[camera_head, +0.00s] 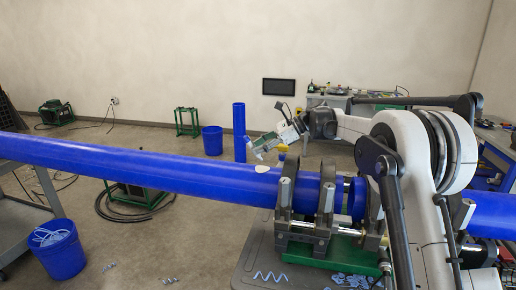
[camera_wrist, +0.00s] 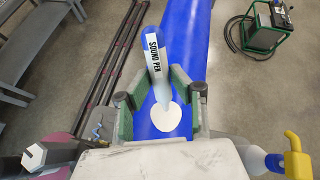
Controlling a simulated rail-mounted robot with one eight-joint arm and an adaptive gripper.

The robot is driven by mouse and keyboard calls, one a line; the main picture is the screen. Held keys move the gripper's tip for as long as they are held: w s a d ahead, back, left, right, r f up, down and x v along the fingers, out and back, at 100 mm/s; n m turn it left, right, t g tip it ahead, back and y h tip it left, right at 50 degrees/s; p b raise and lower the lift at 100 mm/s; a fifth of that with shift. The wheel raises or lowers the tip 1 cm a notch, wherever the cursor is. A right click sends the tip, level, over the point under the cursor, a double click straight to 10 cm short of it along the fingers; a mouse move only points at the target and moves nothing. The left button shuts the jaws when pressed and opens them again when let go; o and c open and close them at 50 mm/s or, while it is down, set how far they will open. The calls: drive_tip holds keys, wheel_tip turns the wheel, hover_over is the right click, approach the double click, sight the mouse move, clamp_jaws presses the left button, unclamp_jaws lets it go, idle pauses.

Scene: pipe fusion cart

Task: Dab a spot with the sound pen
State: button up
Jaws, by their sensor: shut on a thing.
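The sound pen (camera_wrist: 155,58), white with blue and a black "SOUND PEN" label, is held tilted between the green fingers of my gripper (camera_wrist: 160,92). Its narrow end points down at a white spot (camera_wrist: 167,118) on the blue pipe (camera_wrist: 184,35). In the wrist view the tip overlaps the spot's upper part; I cannot tell whether it touches. In the head view my gripper (camera_head: 264,145) is just above the pipe (camera_head: 150,165), over the white spot (camera_head: 262,169), left of the clamp. The pen is too small there to make out clearly.
The grey and green fusion clamp (camera_head: 310,225) holds the pipe right of the spot. A yellow pump nozzle (camera_wrist: 296,155) is at the wrist view's lower right. A blue bucket (camera_head: 58,250) stands on the floor at left.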

drive_tip(key=shift+r+p, duration=1.1)
drive_tip(key=shift+r, duration=1.4)
